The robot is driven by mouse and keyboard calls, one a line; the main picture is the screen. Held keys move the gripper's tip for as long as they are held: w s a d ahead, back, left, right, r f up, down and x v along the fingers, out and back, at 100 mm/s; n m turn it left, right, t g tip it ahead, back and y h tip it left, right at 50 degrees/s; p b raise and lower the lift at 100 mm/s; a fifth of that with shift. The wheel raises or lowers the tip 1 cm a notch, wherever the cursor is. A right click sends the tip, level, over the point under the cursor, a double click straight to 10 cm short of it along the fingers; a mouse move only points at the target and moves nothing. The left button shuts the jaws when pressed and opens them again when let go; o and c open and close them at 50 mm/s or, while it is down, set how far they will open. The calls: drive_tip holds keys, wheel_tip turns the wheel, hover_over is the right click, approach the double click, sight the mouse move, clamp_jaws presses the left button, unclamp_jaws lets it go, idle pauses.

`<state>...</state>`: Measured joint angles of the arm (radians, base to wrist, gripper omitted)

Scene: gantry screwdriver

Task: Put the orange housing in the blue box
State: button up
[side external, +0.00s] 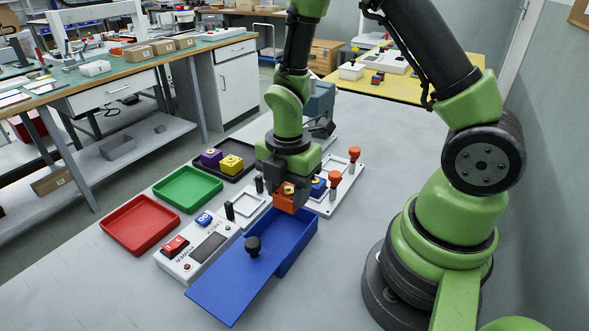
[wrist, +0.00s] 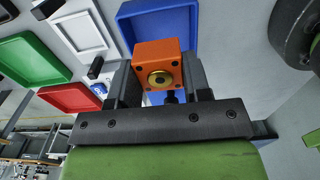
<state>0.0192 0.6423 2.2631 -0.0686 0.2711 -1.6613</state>
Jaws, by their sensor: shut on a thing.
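The orange housing (side external: 287,200) is a small block with a brass-coloured round part on top. My gripper (side external: 287,190) is shut on it and holds it above the far end of the blue box (side external: 297,243). In the wrist view, the housing (wrist: 158,62) sits between both fingers (wrist: 158,85), with the blue box (wrist: 185,20) behind it. The blue lid (side external: 228,287) with a black knob (side external: 253,246) extends toward the near left and leaves the box's far part open. I cannot tell the gap between housing and box rim.
A control panel (side external: 197,247) stands left of the box. Red (side external: 140,223) and green (side external: 188,189) trays lie farther left. A black tray with purple and yellow housings (side external: 231,164) lies behind. A fixture with orange-topped clamps (side external: 335,178) and a blue housing (side external: 318,187) is close right.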

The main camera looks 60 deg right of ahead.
hover_over(290, 231)
drive_tip(key=shift+f, duration=2.85)
drive_tip(key=shift+f, duration=0.7)
drive_tip(key=o, duration=1.1)
drive_tip(key=shift+c, duration=0.9)
drive_tip(key=shift+r, duration=4.05)
